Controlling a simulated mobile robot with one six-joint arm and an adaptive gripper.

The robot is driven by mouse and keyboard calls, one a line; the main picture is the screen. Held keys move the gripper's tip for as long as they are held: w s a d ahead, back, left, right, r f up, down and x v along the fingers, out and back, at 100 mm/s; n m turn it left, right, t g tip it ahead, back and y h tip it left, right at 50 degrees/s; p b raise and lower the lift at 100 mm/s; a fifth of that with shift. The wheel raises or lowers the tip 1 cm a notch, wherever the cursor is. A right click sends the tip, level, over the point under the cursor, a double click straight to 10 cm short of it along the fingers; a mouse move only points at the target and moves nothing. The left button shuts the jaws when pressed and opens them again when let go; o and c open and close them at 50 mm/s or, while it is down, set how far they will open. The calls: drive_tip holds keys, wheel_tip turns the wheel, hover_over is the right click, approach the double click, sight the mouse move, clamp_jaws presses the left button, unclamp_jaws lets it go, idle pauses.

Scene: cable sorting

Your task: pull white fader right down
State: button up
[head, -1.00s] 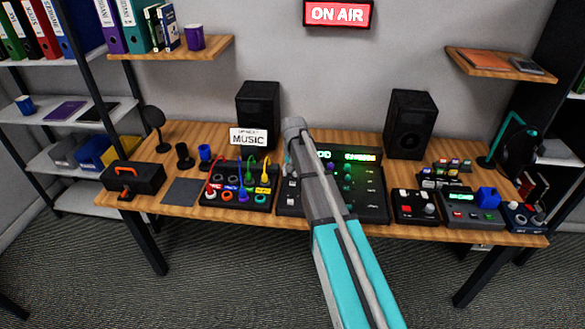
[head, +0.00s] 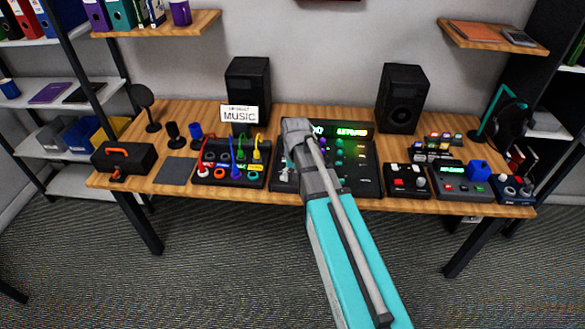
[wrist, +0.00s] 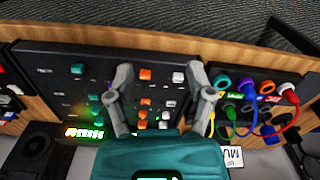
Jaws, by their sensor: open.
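The black mixer panel (head: 352,184) stands mid-desk, partly behind my arm in the head view. In the wrist view the mixer (wrist: 60,100) appears with its front edge at the top. A white cap (wrist: 178,77) and an orange cap (wrist: 146,74) sit near that edge. Other white (wrist: 167,104) and orange caps lie farther in. I cannot tell which white one is the right fader. My gripper (wrist: 161,70) is open above the panel, with fingers on either side of these caps. No contact is clear. My arm hides the fingertips in the head view.
A patch box (head: 225,178) with coloured cables stands close left of the mixer; it also shows close beside one finger in the wrist view (wrist: 225,78). A red-and-white button box (head: 406,180) stands right. Two speakers (head: 248,88) stand behind.

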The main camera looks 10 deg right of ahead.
drive_tip(key=s+n, duration=0.1)
drive_tip(key=s, duration=1.1)
drive_tip(key=shift+s+n, duration=0.3)
drive_tip(key=shift+s, duration=0.1)
drive_tip(key=shift+d+f, duration=0.1)
drive_tip(key=shift+d, duration=0.05)
idle(0.8)
drive_tip(key=shift+c, duration=0.8)
